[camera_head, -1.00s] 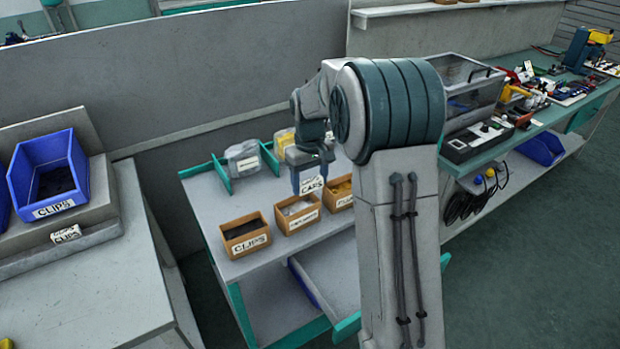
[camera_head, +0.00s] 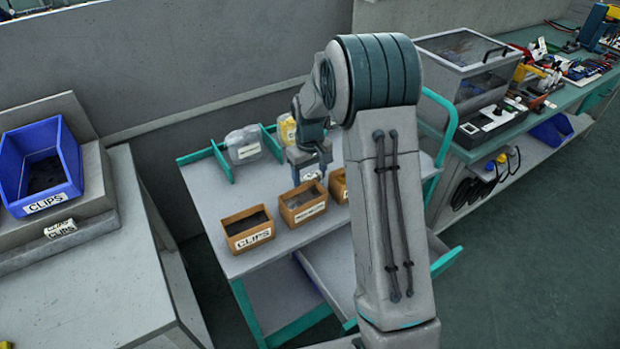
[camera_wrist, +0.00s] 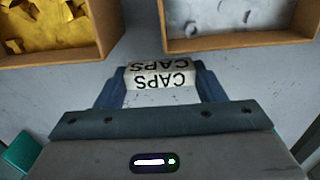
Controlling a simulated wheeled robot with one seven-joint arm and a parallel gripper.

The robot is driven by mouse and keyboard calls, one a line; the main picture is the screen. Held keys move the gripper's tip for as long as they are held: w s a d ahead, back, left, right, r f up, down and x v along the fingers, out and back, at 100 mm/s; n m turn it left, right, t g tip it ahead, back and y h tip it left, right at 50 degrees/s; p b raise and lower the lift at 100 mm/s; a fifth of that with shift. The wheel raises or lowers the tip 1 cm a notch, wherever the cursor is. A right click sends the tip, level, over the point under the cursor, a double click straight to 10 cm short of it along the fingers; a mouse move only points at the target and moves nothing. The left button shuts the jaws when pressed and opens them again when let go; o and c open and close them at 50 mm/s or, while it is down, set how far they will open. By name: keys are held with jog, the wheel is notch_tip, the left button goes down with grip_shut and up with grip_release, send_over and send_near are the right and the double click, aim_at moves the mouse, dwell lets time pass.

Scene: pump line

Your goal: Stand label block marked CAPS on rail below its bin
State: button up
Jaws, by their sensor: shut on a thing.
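The white label block marked CAPS (camera_wrist: 160,77) is between the two blue fingers of my gripper (camera_wrist: 160,85) in the wrist view, and the gripper is shut on it. The lettering reads upside down there and shows on two faces. In the head view my gripper (camera_head: 309,165) is over the cart, behind the row of wooden bins, and only a bit of the block (camera_head: 313,176) shows. Whether the block touches anything below is unclear. A blue bin marked CLIPS (camera_head: 42,168) stands at left, with a CLIPS label block (camera_head: 60,229) below it. No bin marked CAPS is readable.
Wooden bins stand on the cart: one marked CLIPS (camera_head: 248,230), a middle one (camera_head: 303,204) and one partly behind my arm (camera_head: 338,186). A clear bag (camera_head: 243,145) lies between green dividers. A workbench with a lidded box (camera_head: 463,68) is at right.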

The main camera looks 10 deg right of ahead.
jog(key=shift+f, duration=0.9)
jog(key=shift+f, duration=0.1)
jog(key=o, duration=1)
